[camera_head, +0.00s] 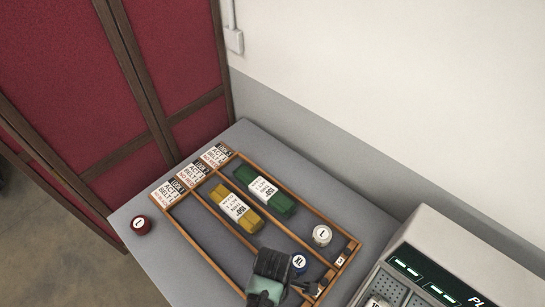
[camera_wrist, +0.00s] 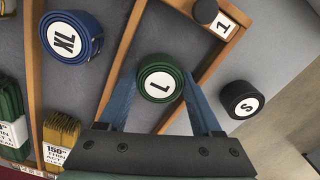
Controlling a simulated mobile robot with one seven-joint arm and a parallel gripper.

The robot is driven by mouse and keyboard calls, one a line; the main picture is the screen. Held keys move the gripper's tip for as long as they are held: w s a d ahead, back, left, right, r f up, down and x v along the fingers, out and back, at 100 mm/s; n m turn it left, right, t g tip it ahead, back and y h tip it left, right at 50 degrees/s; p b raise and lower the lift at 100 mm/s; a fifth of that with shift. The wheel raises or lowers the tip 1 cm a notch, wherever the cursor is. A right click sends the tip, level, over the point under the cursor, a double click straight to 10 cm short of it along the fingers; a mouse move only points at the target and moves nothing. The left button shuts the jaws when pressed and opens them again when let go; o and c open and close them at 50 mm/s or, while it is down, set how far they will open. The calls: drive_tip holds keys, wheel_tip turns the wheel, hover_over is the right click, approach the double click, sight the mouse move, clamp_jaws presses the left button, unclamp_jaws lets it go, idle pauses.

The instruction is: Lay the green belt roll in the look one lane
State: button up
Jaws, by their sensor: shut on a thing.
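The green belt roll (camera_wrist: 160,78), with a round white label on its face, sits between the fingers of my gripper (camera_wrist: 165,90) in the wrist view. The gripper is shut on it, over the wooden tray's near end. In the head view my gripper (camera_head: 268,280) is at the bottom, and the roll cannot be made out there. The wooden tray (camera_head: 297,238) has three lanes with cards at their far left ends. The leftmost card (camera_head: 168,193) seems to read look one, though the print is small. The visible part of that lane is empty.
A yellow bundle (camera_head: 236,208) lies in the middle lane, a green bundle (camera_head: 265,190) in the right lane. A blue XL roll (camera_wrist: 70,38) and a pale roll (camera_head: 322,235) are near the tray's near end. A black S roll (camera_wrist: 238,98) and red roll (camera_head: 141,224) sit outside.

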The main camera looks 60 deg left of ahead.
drive_tip(key=shift+f, duration=0.2)
drive_tip(key=o, duration=1.2)
drive_tip(key=shift+c, duration=0.2)
drive_tip(key=shift+r, duration=0.1)
wheel_tip(320, 180, up, 12)
drive_tip(key=shift+w+r, duration=0.1)
